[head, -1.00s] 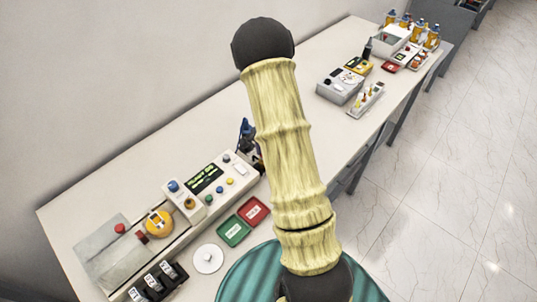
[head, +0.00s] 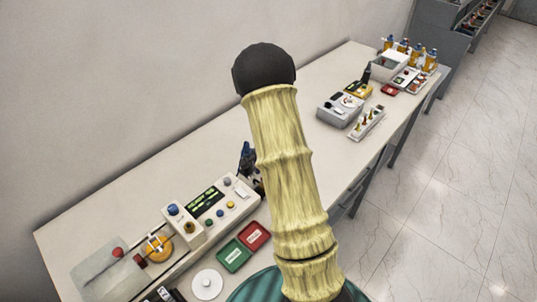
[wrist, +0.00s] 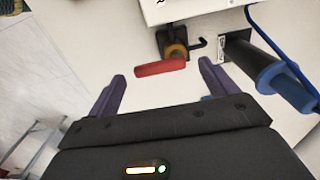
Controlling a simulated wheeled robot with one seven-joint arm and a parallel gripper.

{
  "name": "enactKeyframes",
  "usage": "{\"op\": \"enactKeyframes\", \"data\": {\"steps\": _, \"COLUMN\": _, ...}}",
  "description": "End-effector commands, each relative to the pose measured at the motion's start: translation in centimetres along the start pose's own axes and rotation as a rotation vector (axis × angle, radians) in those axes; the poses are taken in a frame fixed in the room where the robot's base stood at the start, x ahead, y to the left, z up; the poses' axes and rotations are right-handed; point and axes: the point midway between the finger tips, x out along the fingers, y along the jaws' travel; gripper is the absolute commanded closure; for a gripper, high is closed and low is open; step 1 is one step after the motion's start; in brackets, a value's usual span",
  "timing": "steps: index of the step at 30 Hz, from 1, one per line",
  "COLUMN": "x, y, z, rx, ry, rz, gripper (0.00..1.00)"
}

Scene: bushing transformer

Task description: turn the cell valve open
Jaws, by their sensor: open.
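In the wrist view, a red lever handle (wrist: 160,67) lies beside a valve body with a brass-coloured ring (wrist: 176,50) and a dark block, on a pale surface. I take this to be the cell valve. My gripper (wrist: 162,78) is open, its two purple fingers spread wide. The red handle shows across the gap, near the fingertips; I cannot tell whether it lies between them or just beyond. No contact is visible. In the head view, my arm hides the gripper and the valve.
A blue and dark ribbed cylinder (wrist: 268,72) with a blue cable stands close to the right finger. In the head view, the bench holds a control panel (head: 208,205), green (head: 234,256) and red (head: 254,236) trays, and a grey device (head: 340,108). Bare bench lies along the wall.

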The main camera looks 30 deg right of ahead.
Motion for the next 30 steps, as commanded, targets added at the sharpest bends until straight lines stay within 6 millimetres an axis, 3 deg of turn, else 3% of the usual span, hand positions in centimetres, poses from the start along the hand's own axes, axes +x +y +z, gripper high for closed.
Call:
{"op": "enactKeyframes", "data": {"steps": 21, "x": -13.4, "y": -0.1, "z": 0.1, "rx": -0.002, "ry": 0.002, "rz": -0.005, "gripper": 0.15}}
{"op": "enactKeyframes", "data": {"steps": 25, "x": -15.2, "y": -0.1, "z": 0.1, "rx": 0.000, "ry": 0.001, "rz": -0.003, "gripper": 0.15}}
{"op": "enactKeyframes", "data": {"steps": 30, "x": -16.1, "y": 0.0, "z": 0.1, "rx": 0.000, "ry": 0.000, "rz": 0.000, "gripper": 0.15}}
